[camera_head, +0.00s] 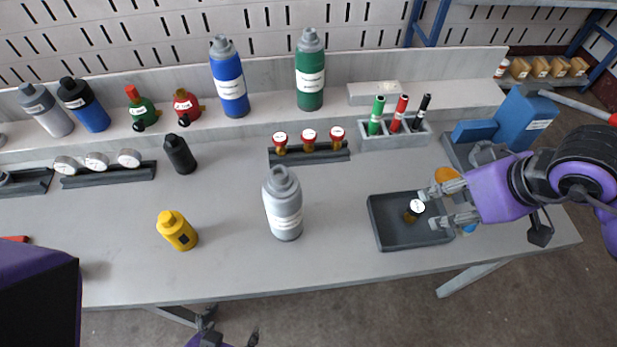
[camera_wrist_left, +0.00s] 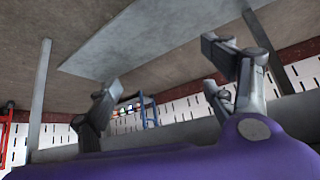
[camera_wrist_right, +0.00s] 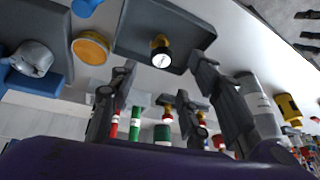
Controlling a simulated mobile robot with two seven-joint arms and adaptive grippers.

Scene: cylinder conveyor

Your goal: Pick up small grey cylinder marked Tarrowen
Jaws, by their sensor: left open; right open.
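A grey cylinder (camera_head: 284,207) with a white label stands upright in the middle of the table; it also shows in the right wrist view (camera_wrist_right: 259,103). Another grey cylinder (camera_head: 47,110) with a dark cap stands on the back ledge at far left. I cannot read either label. My right gripper (camera_head: 431,208) is open at the right side of a dark tray (camera_head: 376,226), its fingers toward a small gauge (camera_head: 416,207) in the tray, with nothing held.
A yellow bottle (camera_head: 177,231) and a black bottle (camera_head: 180,154) stand left of the middle grey cylinder. Blue (camera_head: 229,83) and green (camera_head: 310,77) cylinders stand on the ledge. A gauge rack (camera_head: 310,154) lies behind. The table front near the middle is clear.

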